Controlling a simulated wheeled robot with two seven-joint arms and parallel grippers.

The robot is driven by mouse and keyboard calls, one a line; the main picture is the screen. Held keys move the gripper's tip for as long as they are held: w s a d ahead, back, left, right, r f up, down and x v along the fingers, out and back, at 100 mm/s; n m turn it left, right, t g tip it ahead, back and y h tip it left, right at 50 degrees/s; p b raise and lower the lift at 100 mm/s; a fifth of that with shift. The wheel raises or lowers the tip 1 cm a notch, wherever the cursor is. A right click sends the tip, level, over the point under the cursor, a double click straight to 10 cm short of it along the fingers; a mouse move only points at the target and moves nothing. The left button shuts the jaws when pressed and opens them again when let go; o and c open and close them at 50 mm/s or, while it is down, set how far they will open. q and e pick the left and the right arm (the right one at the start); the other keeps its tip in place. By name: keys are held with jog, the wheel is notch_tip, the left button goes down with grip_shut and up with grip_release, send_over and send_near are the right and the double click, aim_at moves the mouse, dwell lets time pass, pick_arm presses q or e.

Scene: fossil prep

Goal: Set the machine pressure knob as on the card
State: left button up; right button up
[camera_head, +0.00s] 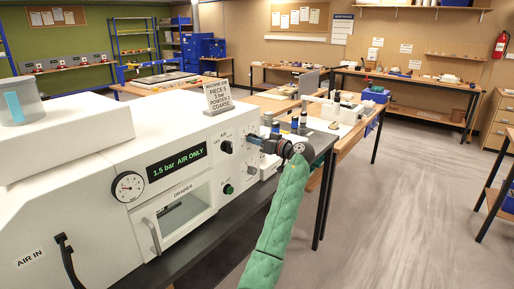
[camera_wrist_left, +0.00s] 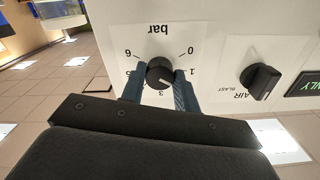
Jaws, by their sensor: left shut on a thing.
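The white machine (camera_head: 95,140) fills the left of the head view. A card (camera_head: 217,96) standing on top reads "PIECE 9, 3 bar, POWDER, COARSE". The display (camera_head: 177,161) reads "1.5 bar AIR ONLY". My left gripper (camera_head: 262,141) is at the panel's right end. In the left wrist view its fingers (camera_wrist_left: 160,88) are shut on the black pressure knob (camera_wrist_left: 159,72), one on each side. The bar scale around it appears upside down, with a pale mark on the knob toward the lower right, between 1.5 and 3. My right gripper is out of view.
Beside the pressure knob is the AIR/BLAST selector knob (camera_wrist_left: 260,80). The machine also has a round gauge (camera_head: 128,186), a drawer (camera_head: 178,214) and a green button (camera_head: 228,189). Benches with tools (camera_head: 400,77) line the back. The floor (camera_head: 400,200) at right is clear.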

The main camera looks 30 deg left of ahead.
pick_arm(q)
jog(key=m+b, duration=0.2)
jog(key=m, duration=0.9)
jog(key=shift+r, duration=0.1)
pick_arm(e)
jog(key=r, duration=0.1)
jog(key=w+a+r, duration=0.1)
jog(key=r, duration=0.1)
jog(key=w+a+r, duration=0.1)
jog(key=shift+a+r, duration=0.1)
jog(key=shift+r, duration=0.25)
pick_arm(q)
jog(key=shift+m, duration=0.3)
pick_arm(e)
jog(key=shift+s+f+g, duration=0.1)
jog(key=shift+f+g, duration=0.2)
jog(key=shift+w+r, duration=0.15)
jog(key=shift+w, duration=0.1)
pick_arm(q)
jog(key=o, duration=1)
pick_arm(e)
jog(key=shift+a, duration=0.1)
